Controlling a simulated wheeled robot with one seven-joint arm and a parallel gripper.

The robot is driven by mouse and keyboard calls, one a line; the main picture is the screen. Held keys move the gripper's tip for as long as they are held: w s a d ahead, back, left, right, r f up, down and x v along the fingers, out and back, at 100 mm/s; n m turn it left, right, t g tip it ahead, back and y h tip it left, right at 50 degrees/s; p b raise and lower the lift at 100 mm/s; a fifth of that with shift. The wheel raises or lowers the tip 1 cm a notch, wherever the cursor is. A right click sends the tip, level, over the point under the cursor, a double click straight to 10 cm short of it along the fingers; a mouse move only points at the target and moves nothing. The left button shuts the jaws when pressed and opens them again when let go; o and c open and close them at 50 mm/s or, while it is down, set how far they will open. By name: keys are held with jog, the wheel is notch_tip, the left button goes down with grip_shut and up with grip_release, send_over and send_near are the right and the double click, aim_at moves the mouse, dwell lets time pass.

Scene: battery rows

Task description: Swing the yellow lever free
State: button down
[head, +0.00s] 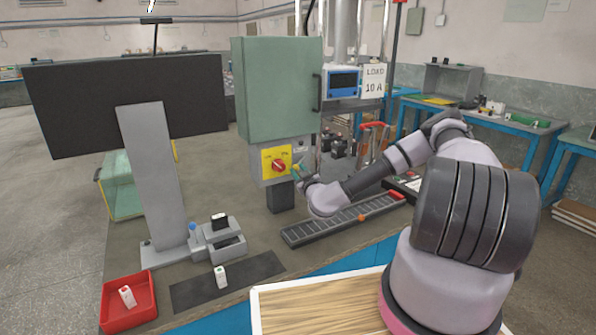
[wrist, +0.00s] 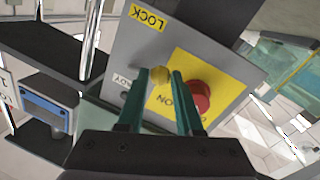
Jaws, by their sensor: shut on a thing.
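The yellow lever (wrist: 160,76) shows in the wrist view as a small rounded yellow end on a grey panel, beside a yellow plate (wrist: 205,70) with a red knob (wrist: 201,97). My gripper (wrist: 159,84) has its two green fingers on either side of the lever and is shut on it. The fingers hide part of the lever and the plate's lettering. In the head view, my gripper (head: 298,171) is at the right edge of the grey box under the green cabinet (head: 278,90), right of the red knob (head: 277,165). The lever is too small to make out there.
A yellow LOCK label (wrist: 148,17) is on the grey panel. A grey slotted strip (head: 340,220) lies below my arm. A dark screen (head: 125,95) on a stand is at left, with a red tray (head: 128,302) in front. A blue-fronted meter (head: 343,82) stands right of the cabinet.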

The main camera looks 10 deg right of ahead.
jog(key=shift+w+d+f+n+t+y, duration=0.25)
jog(key=shift+d+f+n+y, duration=0.4)
jog(key=shift+n, duration=1.7)
jog(key=shift+w+d+f+n+t+y, duration=0.3)
jog(key=shift+d+n, duration=0.6)
jog(key=shift+n, duration=1.4)
jog(key=shift+w+d+f+n+t+y, duration=0.1)
jog(key=shift+w+d+f+n+y, duration=0.45)
jog(key=shift+n, duration=1.8)
jog(key=shift+s+d+f, duration=0.1)
jog(key=shift+s+d, duration=0.15)
jog(key=shift+d, duration=0.05)
jog(key=c, duration=0.6)
grip_release()
jog(key=v, duration=1)
jog(key=shift+s, duration=0.45)
